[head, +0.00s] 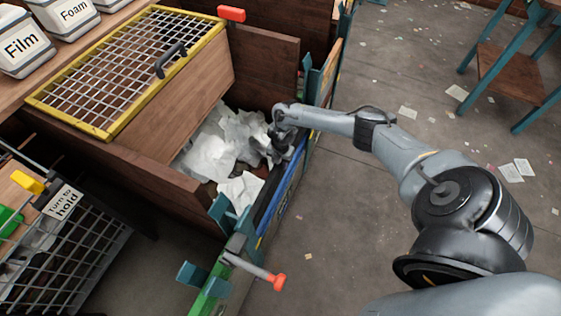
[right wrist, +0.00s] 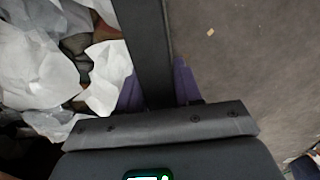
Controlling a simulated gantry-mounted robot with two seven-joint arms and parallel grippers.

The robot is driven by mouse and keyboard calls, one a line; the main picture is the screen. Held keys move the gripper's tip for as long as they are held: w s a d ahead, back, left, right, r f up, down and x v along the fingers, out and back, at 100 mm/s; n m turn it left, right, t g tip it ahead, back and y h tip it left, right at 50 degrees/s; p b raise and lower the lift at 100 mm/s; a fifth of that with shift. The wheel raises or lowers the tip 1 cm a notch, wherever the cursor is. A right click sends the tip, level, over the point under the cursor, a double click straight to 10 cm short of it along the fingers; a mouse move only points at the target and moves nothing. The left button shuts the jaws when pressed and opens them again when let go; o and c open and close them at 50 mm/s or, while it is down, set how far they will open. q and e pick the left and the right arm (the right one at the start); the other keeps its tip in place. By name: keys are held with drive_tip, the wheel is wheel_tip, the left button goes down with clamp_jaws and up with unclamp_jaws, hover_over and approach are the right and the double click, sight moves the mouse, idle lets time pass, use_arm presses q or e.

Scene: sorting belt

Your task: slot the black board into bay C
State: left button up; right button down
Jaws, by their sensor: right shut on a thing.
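My right gripper (head: 284,150) reaches in from the right, pointing down at the side wall of a wooden bin. In the right wrist view, its purple fingers (right wrist: 157,88) are shut on the black board (right wrist: 143,38), a dark strip seen nearly edge-on that runs up out of the picture. A blue board (head: 268,205) and a green board (head: 212,298) stand edge-up along the bin's outer side between teal brackets. No bay label C can be read. My left gripper is out of view.
White paper scraps (head: 215,148) fill the bin beside my gripper. A yellow-framed mesh lid (head: 112,122) stands left of it. A red-tipped lever (head: 258,272) sticks out in front. The floor (head: 375,225) to the right is open, with scattered scraps.

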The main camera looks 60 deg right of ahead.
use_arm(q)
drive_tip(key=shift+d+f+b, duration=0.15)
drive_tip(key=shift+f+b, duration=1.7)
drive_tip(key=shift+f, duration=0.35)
use_arm(e)
drive_tip(key=shift+w+f, duration=0.1)
drive_tip(key=shift+f, duration=2.55)
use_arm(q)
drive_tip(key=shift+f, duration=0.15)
use_arm(e)
drive_tip(key=shift+f, duration=0.15)
drive_tip(key=shift+f+b, duration=0.55)
drive_tip(key=shift+b, duration=0.05)
drive_tip(key=c, duration=0.7)
unclamp_jaws()
drive_tip(key=shift+d, duration=0.1)
wheel_tip(320, 180, up, 10)
drive_tip(key=p, duration=0.4)
drive_tip(key=shift+f, duration=0.1)
drive_tip(key=shift+r+p, duration=0.4)
drive_tip(key=shift+r, duration=0.15)
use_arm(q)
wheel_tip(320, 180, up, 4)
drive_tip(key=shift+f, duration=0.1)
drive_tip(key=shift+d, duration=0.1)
